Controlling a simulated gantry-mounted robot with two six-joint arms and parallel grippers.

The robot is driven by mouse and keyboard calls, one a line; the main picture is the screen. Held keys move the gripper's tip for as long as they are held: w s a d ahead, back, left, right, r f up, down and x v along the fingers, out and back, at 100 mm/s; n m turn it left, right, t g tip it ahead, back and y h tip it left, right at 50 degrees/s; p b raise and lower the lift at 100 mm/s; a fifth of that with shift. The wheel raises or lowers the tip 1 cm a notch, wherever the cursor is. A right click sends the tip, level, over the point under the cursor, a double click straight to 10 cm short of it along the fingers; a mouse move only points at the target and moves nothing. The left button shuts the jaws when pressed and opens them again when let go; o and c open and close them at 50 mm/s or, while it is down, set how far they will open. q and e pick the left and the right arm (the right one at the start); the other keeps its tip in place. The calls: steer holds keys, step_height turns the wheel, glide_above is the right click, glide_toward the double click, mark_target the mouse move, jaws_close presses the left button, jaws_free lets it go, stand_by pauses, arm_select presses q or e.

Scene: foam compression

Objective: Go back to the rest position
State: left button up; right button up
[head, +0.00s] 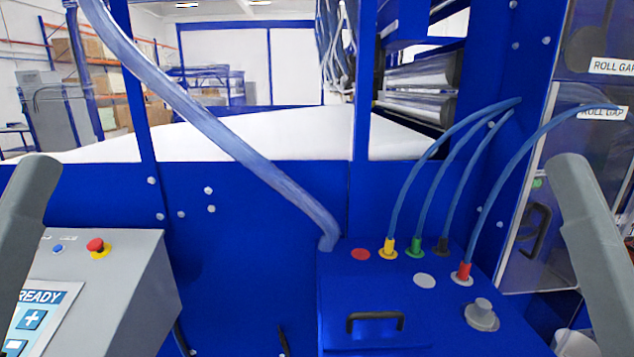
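Only the grey links of my two arms show, one at the left edge and one at the right edge of the head view. Both grippers are out of the picture, so what they hold, if anything, cannot be seen. In front of me stands a blue machine (250,225). Thin blue hoses (424,168) run from its right side down to yellow (389,247), green (415,247), black (442,246) and red (464,271) fittings on a blue box (345,280).
A grey control console (130,275) with a red button (96,245) and a "READY" screen (38,318) is at the lower left, near my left arm. A thick hose (215,120) slants down to the box. A black handle (375,316) and grey knob (481,314) stick up there.

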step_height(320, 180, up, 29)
steer(key=p, duration=2.6)
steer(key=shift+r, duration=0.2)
